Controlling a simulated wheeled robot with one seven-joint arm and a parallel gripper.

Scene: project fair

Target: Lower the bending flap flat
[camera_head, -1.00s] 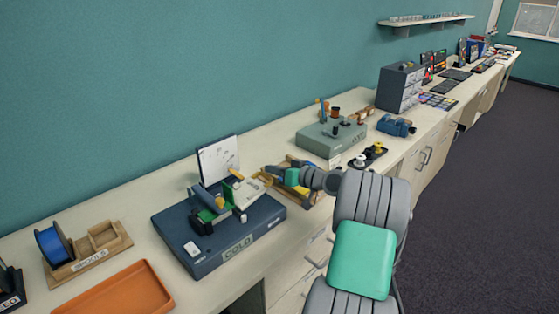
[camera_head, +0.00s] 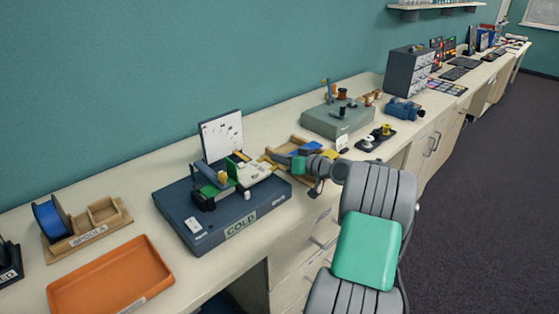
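The bending device stands on a dark blue base (camera_head: 205,228) labelled COLD, on the bench left of centre. On it are a slanted blue bar (camera_head: 209,175), green parts, black blocks and a pale part (camera_head: 252,173) at the right. I cannot tell for certain which part is the flap, or its exact angle. My arm reaches in from the lower right, and its wrist is just right of the device. My gripper (camera_head: 279,164) is small and partly lost among the parts there; I cannot make out its fingers or any contact.
An orange tray (camera_head: 64,297) and a wooden spool holder (camera_head: 118,228) with a blue spool lie left. A wooden tray (camera_head: 322,181) lies behind my wrist. A grey-green box (camera_head: 320,125) stands farther back. A white card (camera_head: 222,133) stands behind the device. Bench front holds drawers.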

